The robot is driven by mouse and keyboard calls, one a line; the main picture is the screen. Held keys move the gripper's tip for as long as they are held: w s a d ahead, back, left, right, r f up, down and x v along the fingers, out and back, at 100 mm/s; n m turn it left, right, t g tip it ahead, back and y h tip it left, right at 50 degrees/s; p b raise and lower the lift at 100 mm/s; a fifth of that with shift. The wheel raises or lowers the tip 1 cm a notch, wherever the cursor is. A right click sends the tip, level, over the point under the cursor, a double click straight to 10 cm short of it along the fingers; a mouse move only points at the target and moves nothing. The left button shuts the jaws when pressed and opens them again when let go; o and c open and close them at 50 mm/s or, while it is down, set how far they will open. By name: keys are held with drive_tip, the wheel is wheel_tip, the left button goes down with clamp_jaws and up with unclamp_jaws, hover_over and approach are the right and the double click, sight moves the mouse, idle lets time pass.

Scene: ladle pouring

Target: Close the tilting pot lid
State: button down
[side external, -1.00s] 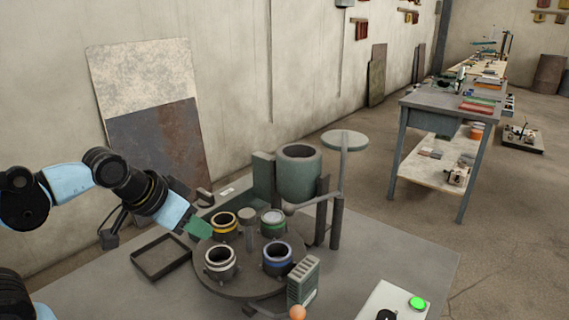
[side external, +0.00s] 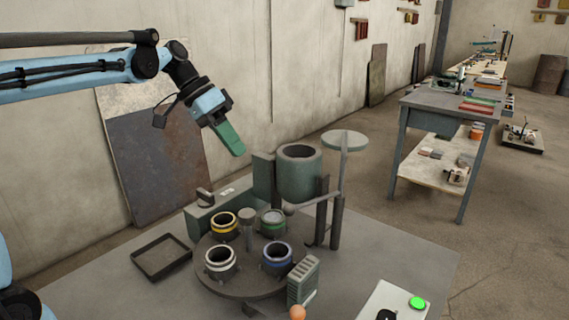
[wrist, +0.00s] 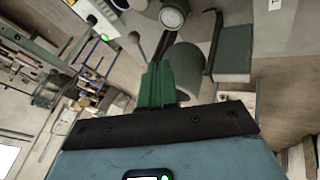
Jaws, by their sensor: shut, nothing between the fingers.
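The tilting pot (side external: 298,178) is a grey-green cylinder with a dark, uncovered mouth, held upright at a stand. A flat round grey-green lid (side external: 344,140) is raised at the right of the pot on a thin vertical rod, apart from the mouth. My gripper (side external: 236,150) has green fingers, shut and empty. It is in the air to the left of the pot and above it, touching nothing. In the wrist view the shut fingers (wrist: 158,82) point towards a grey cylinder (wrist: 188,62) that looks like the pot, partly hidden behind them. I cannot pick out the lid there.
A round turntable (side external: 240,285) below the pot carries several ringed cups. A dark empty tray (side external: 162,257) lies at the left. A slotted green block (side external: 303,280) and a panel with a green button (side external: 417,303) stand in front. Air around my gripper is clear.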

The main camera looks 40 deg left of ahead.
drive_tip(key=x, duration=0.9)
drive_tip(key=shift+w+d+f, duration=0.15)
drive_tip(key=shift+f, duration=0.05)
drive_tip(key=d, duration=0.2)
drive_tip(key=d+f, duration=0.1)
drive_tip(key=shift+s, duration=0.25)
drive_tip(key=shift+s+d+f, duration=0.1)
drive_tip(key=shift+d, duration=0.45)
drive_tip(key=d+n+t+y, duration=0.3)
drive_tip(key=d+n, duration=0.7)
drive_tip(key=d, duration=0.7)
drive_tip(key=shift+n+t+y, duration=0.4)
drive_tip(key=shift+y, duration=0.6)
drive_tip(key=shift+d, duration=0.1)
